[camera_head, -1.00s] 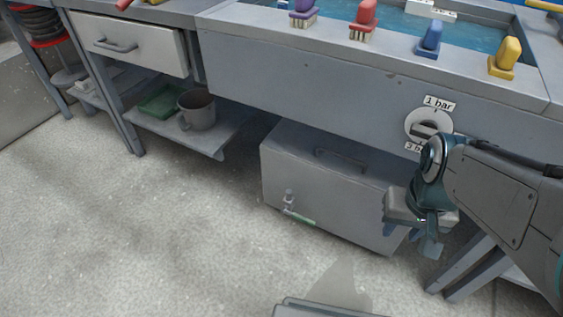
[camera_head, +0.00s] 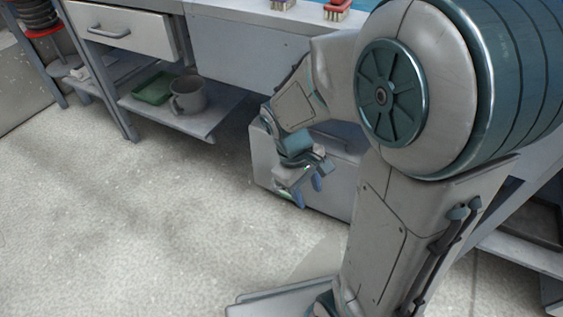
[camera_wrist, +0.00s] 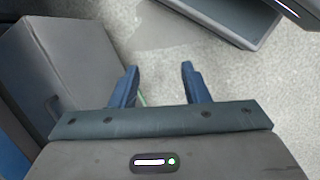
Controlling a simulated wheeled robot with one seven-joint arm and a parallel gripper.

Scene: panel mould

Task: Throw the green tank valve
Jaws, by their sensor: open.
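The grey tank (camera_head: 262,160) stands on the floor under the bench, and its body fills the left of the wrist view (camera_wrist: 75,60). My gripper (camera_head: 309,196) is low in front of the tank's front face, its blue fingers apart and pointing down. A thin strip of the green valve handle (camera_wrist: 142,100) shows in the wrist view, just inside the left finger and between the fingers (camera_wrist: 159,66). I cannot tell whether a finger touches it. The rest of the valve is hidden behind my gripper in both views.
The floor (camera_head: 150,230) in front is clear. My arm hides much of the bench at right.

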